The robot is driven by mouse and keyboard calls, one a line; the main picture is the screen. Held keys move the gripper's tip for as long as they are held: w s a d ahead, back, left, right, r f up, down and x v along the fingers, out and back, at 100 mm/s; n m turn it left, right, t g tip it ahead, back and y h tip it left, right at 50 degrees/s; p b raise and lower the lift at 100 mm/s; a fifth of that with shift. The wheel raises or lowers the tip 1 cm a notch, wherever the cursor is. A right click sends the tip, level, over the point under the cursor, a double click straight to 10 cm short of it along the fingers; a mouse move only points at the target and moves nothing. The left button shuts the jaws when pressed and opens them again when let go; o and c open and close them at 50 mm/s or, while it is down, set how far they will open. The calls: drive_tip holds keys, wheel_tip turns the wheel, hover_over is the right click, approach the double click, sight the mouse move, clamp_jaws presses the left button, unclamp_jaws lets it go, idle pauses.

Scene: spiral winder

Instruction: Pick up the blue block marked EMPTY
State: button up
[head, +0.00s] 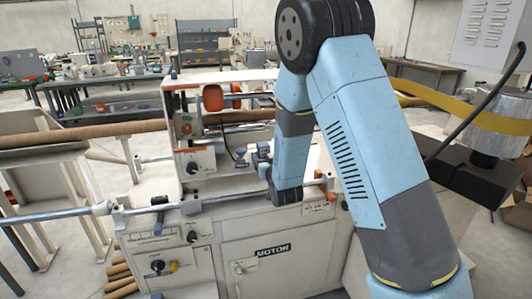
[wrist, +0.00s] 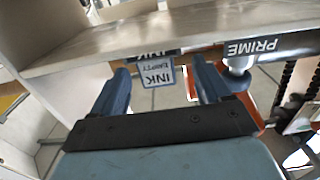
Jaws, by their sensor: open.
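My gripper (wrist: 160,68) is open, with one blue finger on each side of the block in the picture. A gap shows between each finger and the block, and I cannot tell how far ahead of the fingertips it is. In the head view, I cannot make out the block or my gripper's fingers.
A dark bar marked PRIME (wrist: 265,46) and a whitish knob (wrist: 238,66) lie close to the right finger. The ledge (wrist: 200,22) runs across above the fingers. In the head view, the machine with the MOTOR panel (head: 285,262) stands in front, with a long roller (head: 50,216) at left.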

sight(262, 147)
drive_tip(key=shift+d+x, duration=0.15)
drive_tip(key=shift+x, duration=1.6)
drive_tip(key=shift+d+x, duration=0.1)
drive_tip(key=shift+x, duration=1.65)
drive_tip(key=shift+r, duration=0.15)
drive_tip(key=shift+c, duration=0.2)
drive_tip(key=c, duration=1.1)
